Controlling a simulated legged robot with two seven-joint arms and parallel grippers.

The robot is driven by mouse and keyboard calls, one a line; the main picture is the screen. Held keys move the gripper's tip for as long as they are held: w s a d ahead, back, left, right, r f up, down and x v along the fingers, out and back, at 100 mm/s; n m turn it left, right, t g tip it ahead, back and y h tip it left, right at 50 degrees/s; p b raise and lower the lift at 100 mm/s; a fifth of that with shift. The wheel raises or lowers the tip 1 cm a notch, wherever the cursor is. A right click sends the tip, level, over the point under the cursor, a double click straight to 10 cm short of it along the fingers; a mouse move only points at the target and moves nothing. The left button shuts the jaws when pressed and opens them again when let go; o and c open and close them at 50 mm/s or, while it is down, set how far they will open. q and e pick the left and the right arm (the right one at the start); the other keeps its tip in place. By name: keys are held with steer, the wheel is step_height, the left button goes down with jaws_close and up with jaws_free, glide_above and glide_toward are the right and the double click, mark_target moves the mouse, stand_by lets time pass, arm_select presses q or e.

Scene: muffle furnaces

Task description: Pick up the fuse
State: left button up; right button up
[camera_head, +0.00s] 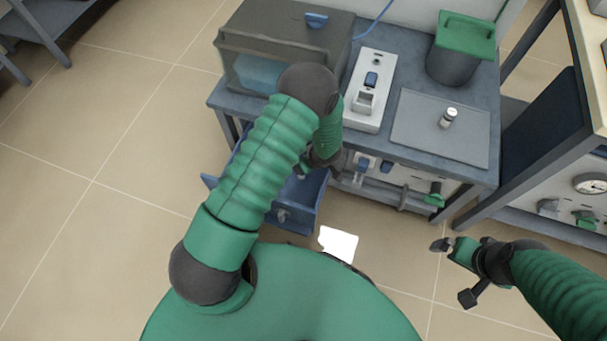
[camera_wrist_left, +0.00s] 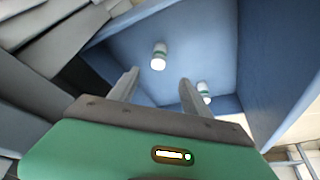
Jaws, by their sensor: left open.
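A second, similar fuse (camera_wrist_left: 204,92) lies nearer, partly behind the right finger. My left gripper (camera_wrist_left: 156,90) is open and empty, its fingers pointing into the drawer, with the first fuse beyond the gap between the tips. In the head view my left arm hides most of this drawer (camera_head: 308,200). Another small white cylinder, like a fuse (camera_head: 448,117), stands on a grey mat (camera_head: 415,135) on the bench. My right gripper (camera_head: 455,268) is over the floor, away from the fuses.
The bench (camera_head: 405,85) carries a dark box with a clear front (camera_head: 250,45), a white switch panel (camera_head: 368,95) and a dark bin with a green lid (camera_head: 455,60). Knobs and handles protrude below the bench top. Another table stands right.

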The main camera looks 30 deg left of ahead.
arm_select(q)
steer(key=b+x, duration=0.4)
steer(key=x, duration=0.5)
steer(key=b+x, duration=0.4)
steer(key=x, duration=0.1)
steer(key=shift+w+d, duration=0.15)
steer(key=shift+d, duration=0.1)
steer(key=shift+a+f+b, duration=0.2)
steer(key=shift+f+b, duration=0.1)
steer(key=shift+w+r, duration=0.1)
steer(key=shift+c, duration=0.3)
jaws_close()
